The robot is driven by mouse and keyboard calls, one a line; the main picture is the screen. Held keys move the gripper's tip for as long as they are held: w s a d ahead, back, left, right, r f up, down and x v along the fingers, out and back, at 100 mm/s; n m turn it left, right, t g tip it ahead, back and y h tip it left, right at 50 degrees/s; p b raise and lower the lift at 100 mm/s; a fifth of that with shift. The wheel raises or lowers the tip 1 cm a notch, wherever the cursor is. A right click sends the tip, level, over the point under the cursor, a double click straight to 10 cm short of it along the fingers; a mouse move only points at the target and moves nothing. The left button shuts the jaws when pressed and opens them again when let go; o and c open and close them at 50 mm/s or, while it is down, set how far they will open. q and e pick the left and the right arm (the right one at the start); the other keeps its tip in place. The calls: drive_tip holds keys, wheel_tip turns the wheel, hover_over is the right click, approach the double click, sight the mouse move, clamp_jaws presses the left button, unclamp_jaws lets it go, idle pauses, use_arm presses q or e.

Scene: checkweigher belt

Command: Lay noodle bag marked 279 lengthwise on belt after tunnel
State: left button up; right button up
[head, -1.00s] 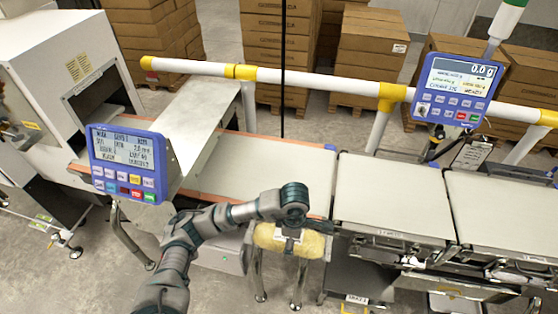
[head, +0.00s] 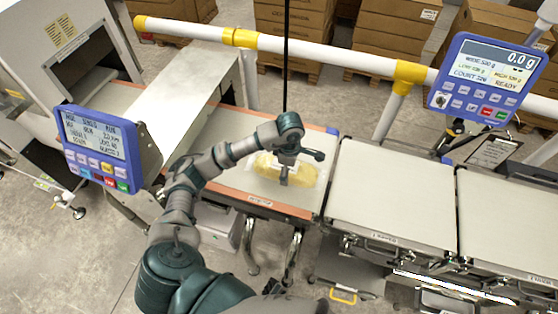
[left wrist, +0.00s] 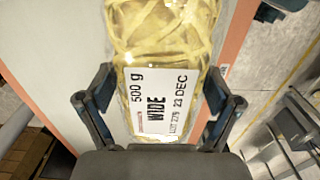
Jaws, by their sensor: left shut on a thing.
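The noodle bag (head: 265,165) is a clear pack of yellow noodles. In the left wrist view the bag (left wrist: 160,30) has a white label reading WIDE, 500 g, 23 DEC and a small lot number that looks like 279. My left gripper (head: 284,178) is shut on the bag, with its fingers (left wrist: 158,108) on both sides of the label end. The bag is over the belt (head: 232,180) after the tunnel (head: 82,80), its long side roughly along the belt. I cannot tell whether it touches the belt. My right gripper is not in view.
Weigher belts (head: 385,195) continue to the right beyond a narrow gap. A blue control panel (head: 98,148) stands at the left, another (head: 487,78) at the back right. A white and yellow rail (head: 310,58) runs behind the belt. A thin dark vertical post (head: 286,60) stands behind the bag.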

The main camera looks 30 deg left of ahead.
use_arm(q)
drive_tip(key=w+a, duration=0.2)
drive_tip(key=a, duration=0.1)
drive_tip(key=w+a, duration=0.1)
drive_tip(key=a, duration=0.1)
drive_tip(key=shift+f, duration=0.25)
wheel_tip(320, 180, down, 3)
drive_tip(key=shift+f, duration=0.3)
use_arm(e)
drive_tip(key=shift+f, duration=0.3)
use_arm(q)
drive_tip(key=o, duration=1.3)
drive_tip(key=shift+o, duration=0.2)
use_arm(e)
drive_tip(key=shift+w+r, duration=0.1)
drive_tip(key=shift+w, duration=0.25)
